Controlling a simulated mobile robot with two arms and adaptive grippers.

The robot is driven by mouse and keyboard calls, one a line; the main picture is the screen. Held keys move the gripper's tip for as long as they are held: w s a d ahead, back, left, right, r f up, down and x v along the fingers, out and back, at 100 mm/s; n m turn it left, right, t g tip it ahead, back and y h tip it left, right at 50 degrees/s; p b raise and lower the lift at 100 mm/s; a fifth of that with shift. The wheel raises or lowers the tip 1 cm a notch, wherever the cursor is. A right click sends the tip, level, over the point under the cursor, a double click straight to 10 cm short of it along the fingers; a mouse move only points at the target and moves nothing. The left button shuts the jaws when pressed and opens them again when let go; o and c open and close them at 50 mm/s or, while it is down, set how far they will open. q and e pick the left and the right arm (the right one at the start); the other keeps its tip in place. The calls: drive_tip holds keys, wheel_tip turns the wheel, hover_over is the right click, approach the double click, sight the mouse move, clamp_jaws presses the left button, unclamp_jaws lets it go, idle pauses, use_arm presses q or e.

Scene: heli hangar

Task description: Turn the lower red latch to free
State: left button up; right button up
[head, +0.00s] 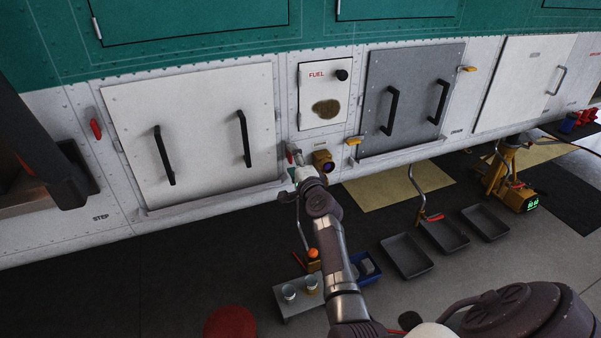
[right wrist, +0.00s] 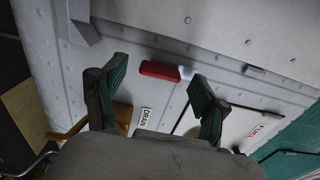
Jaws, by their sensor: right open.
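The lower red latch (right wrist: 160,70) shows in the right wrist view as a red bar with a pale end, on the white panel between my fingertips. In the head view it is a small, partly covered shape (head: 292,149) beside the large white door's right edge. My right gripper (head: 297,165) reaches up to it in the head view. In the right wrist view the right gripper (right wrist: 158,82) is open, one finger on each side of the latch. Contact cannot be told. My left gripper is not in view.
Another red latch (head: 96,128) is left of the white door (head: 195,105). A brass drain fitting (head: 323,160) is close right of my gripper, below the fuel panel (head: 312,88). A grey door (head: 425,75) and yellow latch (head: 353,141) lie farther right. Trays (head: 407,256) stand on the floor.

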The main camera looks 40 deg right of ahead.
drive_tip(key=v, duration=1)
drive_tip(key=shift+s+a, duration=0.2)
drive_tip(key=shift+s, duration=0.15)
drive_tip(key=s+a+f+n+g+y, duration=0.1)
drive_tip(key=a+f+n+g, duration=0.2)
drive_tip(key=f, duration=0.8)
drive_tip(key=s+a+f+n+g+y, duration=0.2)
drive_tip(key=a+f+n, duration=0.3)
drive_tip(key=f, duration=0.6)
drive_tip(key=s+a+f+n+g+y, duration=0.1)
drive_tip(key=s+a+f+n+g, duration=0.15)
drive_tip(key=s+f, duration=0.4)
drive_tip(key=s+a+f+n+g, duration=0.1)
drive_tip(key=s+a+f, duration=0.25)
drive_tip(key=f, duration=0.55)
drive_tip(key=s+a+f+n+g, duration=0.35)
drive_tip(key=s+f+n, duration=0.25)
drive_tip(key=s+f, duration=0.75)
drive_tip(key=s+f+n+g, duration=0.2)
drive_tip(key=s+n, duration=0.1)
drive_tip(key=s, duration=0.8)
drive_tip(key=s+d+f+n+g, duration=0.1)
drive_tip(key=s+f+n+g, duration=0.1)
drive_tip(key=s, duration=1)
drive_tip(key=shift+s+f+n+g, duration=0.25)
drive_tip(key=shift+f+n+g, duration=0.05)
drive_tip(key=shift+f+n, duration=0.2)
